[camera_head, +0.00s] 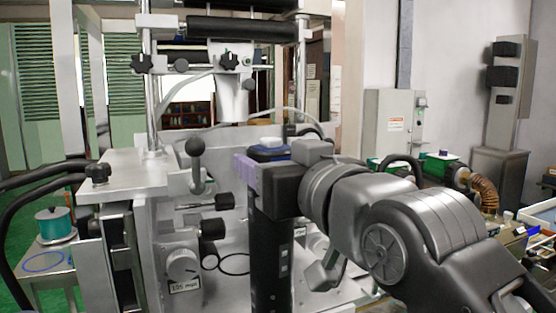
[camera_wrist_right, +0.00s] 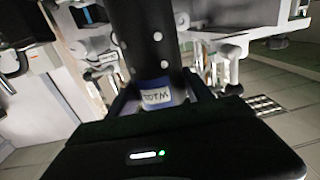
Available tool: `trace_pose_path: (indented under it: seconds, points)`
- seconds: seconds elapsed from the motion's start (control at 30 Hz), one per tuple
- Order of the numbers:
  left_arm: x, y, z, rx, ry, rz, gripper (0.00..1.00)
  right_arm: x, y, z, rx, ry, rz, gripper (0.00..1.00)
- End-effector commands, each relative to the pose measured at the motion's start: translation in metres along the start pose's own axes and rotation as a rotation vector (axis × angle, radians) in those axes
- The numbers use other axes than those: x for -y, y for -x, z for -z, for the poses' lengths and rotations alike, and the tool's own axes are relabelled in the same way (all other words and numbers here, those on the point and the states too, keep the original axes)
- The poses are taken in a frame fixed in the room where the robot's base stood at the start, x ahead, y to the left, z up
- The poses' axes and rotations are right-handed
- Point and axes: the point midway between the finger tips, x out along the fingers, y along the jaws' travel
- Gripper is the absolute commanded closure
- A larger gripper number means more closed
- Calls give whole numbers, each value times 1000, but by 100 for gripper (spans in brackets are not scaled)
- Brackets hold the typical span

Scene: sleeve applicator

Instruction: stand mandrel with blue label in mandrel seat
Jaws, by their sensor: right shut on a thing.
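The mandrel is a long black body (camera_head: 268,255) with white marks, roughly upright in the head view, its lower end out of frame. Its blue label (camera_wrist_right: 155,95) shows in the right wrist view, close to the jaws, with white lettering. My right gripper (camera_head: 246,170) comes in from the right and is shut on the mandrel near its labelled end. The mandrel seat cannot be made out; the arm and mandrel cover part of the machine. My left gripper is out of view.
A white machine with a tabletop (camera_head: 122,172), a ball-ended lever (camera_head: 196,150) and black knobs (camera_head: 212,230) stands left of the mandrel. A pale funnel-shaped head (camera_head: 232,100) hangs above. A green spool (camera_head: 55,222) sits at far left. A control box (camera_head: 395,125) stands behind my arm.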

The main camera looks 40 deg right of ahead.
Motion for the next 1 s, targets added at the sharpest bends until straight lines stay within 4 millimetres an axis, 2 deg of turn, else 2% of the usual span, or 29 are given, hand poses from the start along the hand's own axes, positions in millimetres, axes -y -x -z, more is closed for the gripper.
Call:
trace_pose_path:
  seconds: [1.0]
  points:
    - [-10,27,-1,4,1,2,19,-5,-83,-4,-2,0,0,100]
